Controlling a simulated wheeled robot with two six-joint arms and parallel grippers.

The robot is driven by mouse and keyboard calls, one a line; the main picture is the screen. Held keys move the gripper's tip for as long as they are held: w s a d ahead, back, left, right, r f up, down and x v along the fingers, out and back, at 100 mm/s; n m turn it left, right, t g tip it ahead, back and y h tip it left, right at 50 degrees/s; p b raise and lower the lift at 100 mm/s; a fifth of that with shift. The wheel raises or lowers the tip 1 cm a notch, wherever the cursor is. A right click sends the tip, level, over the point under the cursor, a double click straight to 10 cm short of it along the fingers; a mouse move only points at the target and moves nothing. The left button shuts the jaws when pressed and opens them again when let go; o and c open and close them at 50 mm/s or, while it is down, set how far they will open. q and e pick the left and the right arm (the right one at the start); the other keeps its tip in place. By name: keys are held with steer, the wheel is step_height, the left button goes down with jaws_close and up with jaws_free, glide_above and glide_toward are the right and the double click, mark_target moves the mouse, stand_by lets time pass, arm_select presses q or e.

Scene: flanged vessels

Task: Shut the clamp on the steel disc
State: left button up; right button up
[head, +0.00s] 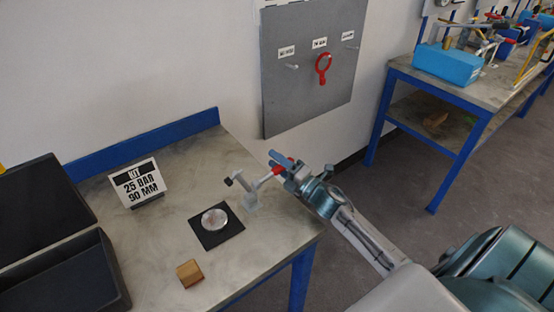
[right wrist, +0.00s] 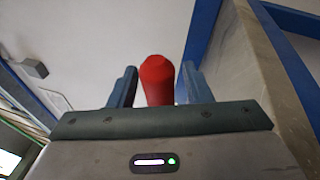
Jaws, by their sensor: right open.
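The steel disc (head: 214,219) is a shiny round piece lying flat on a square black pad (head: 230,236) on the workbench. The grey clamp (head: 249,200) stands at the pad's far right side. Its arm is tilted up, and its black tip (head: 228,181) is raised clear of the disc. The clamp's handle has a red grip (head: 277,170) that points right. My right gripper (head: 281,162) is open at this red grip. In the right wrist view the red grip (right wrist: 157,80) stands between the two fingers (right wrist: 160,86), with gaps showing on both sides. My left gripper is out of view.
A sign (head: 138,184) reading "KIT 25 BAR 90 MM" and black bins (head: 60,255) are on the left. A wooden block (head: 189,273) lies in front of the pad. A grey wall panel (head: 313,75) holds a red tool. A second bench (head: 415,75) with a blue bin stands right.

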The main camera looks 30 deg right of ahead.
steer(key=shift+c, duration=0.3)
jaws_close()
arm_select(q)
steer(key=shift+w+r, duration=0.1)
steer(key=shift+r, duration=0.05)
